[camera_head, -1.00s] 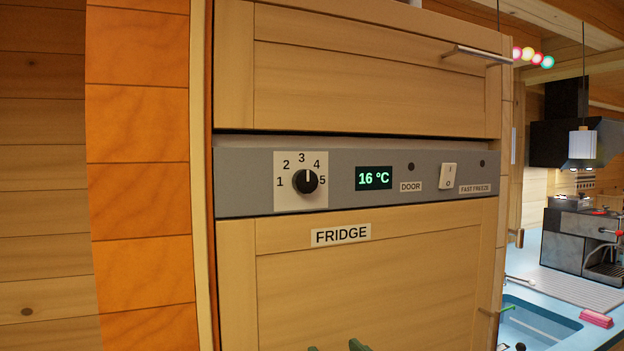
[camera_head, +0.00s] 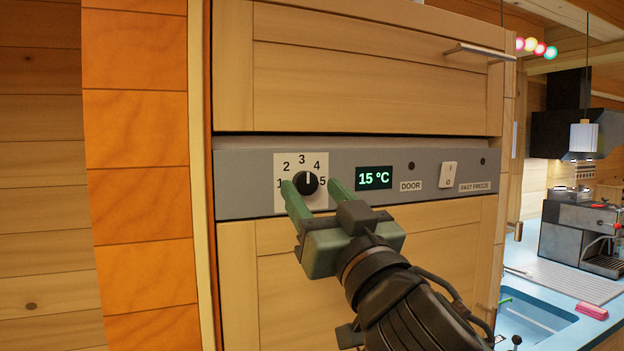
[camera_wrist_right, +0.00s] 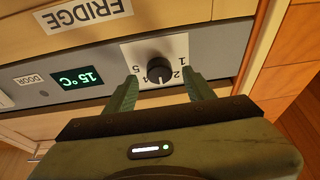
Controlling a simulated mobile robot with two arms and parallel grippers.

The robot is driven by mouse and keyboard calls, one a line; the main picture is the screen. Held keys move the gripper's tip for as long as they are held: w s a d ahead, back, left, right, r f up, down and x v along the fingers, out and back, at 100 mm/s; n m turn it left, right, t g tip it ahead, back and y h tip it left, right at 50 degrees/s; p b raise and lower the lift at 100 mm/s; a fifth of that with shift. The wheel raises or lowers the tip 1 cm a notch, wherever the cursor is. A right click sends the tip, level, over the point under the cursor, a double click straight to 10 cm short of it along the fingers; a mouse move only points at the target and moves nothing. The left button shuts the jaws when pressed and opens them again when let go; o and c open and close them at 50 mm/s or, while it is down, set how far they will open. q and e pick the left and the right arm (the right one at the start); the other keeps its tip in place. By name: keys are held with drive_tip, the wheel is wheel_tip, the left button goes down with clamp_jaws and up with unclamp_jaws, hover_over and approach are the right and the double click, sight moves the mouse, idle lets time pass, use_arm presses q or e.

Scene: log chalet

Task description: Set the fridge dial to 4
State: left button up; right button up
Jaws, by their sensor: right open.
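The fridge dial (camera_head: 307,183) is a black round knob on a white plate (camera_head: 318,160) marked 1 to 5. Its white pointer line points up at about 3. My right gripper (camera_head: 313,189) is open, its green fingers on either side of the dial in the head view, the left finger over the 1. In the right wrist view the dial (camera_wrist_right: 159,70) shows between the two open fingertips (camera_wrist_right: 160,88). I cannot tell whether the fingers touch it. The fridge display (camera_head: 374,177) reads 15 °C. My left gripper is not in view.
The grey panel (camera_head: 340,200) also carries a white FAST FREEZE switch (camera_head: 449,175) right of the display. A wooden drawer front with a bar handle (camera_head: 475,52) is above. A sink (camera_head: 530,320) and coffee machine (camera_head: 583,235) stand to the right.

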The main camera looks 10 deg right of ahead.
drive_tip(key=shift+x, duration=0.8)
clamp_jaws()
drive_tip(key=shift+f, duration=0.1)
